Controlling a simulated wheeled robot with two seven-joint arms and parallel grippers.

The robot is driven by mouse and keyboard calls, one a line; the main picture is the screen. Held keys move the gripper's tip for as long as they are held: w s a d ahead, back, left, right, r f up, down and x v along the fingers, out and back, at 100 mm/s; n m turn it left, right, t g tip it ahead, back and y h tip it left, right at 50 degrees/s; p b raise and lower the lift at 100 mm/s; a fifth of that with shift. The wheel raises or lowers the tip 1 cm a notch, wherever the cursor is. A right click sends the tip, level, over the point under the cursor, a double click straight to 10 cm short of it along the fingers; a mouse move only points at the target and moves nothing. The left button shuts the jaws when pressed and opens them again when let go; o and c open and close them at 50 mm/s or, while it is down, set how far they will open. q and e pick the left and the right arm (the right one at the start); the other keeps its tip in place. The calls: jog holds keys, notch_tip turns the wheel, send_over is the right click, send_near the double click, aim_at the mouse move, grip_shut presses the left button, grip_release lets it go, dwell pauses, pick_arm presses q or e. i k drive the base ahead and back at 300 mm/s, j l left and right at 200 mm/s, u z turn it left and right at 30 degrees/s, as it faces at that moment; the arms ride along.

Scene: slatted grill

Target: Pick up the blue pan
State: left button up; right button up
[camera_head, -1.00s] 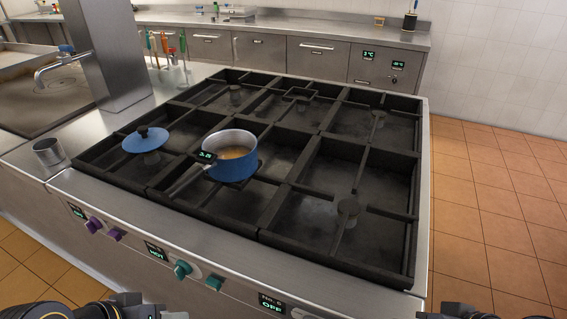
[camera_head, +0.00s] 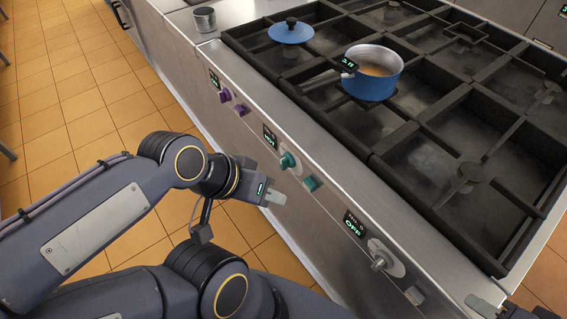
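The blue pan (camera_head: 372,88) sits upright on the black grate, with orange-brown contents inside. Its handle (camera_head: 321,80) points left toward the stove's front edge. A small dark display is at the handle's base. My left gripper (camera_head: 273,197) is in front of the stove's front panel, below and to the left of the pan, apart from it. Its short grey fingers look small, and I cannot tell if they are open. What seems to be my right gripper (camera_head: 484,305) is only partly in view at the bottom right, well away from the pan.
A blue lid (camera_head: 290,32) with a black knob lies on the grate left of the pan. A metal cup (camera_head: 205,19) stands at the counter's corner. Teal knobs (camera_head: 288,160) stick out of the front panel near my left gripper. The grate right of the pan is clear.

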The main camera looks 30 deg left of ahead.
aim_at(371, 72)
jog(key=j+z, duration=0.35)
jog(key=z, duration=0.15)
jog(key=j+z, duration=0.55)
jog(key=j, duration=0.4)
jog(key=k+j+z, duration=0.1)
jog(key=j, duration=0.45)
jog(key=k+j, duration=0.1)
jog(key=j, duration=0.4)
jog(key=k+j+z, duration=0.15)
jog(key=j, duration=0.35)
jog(key=i, duration=0.1)
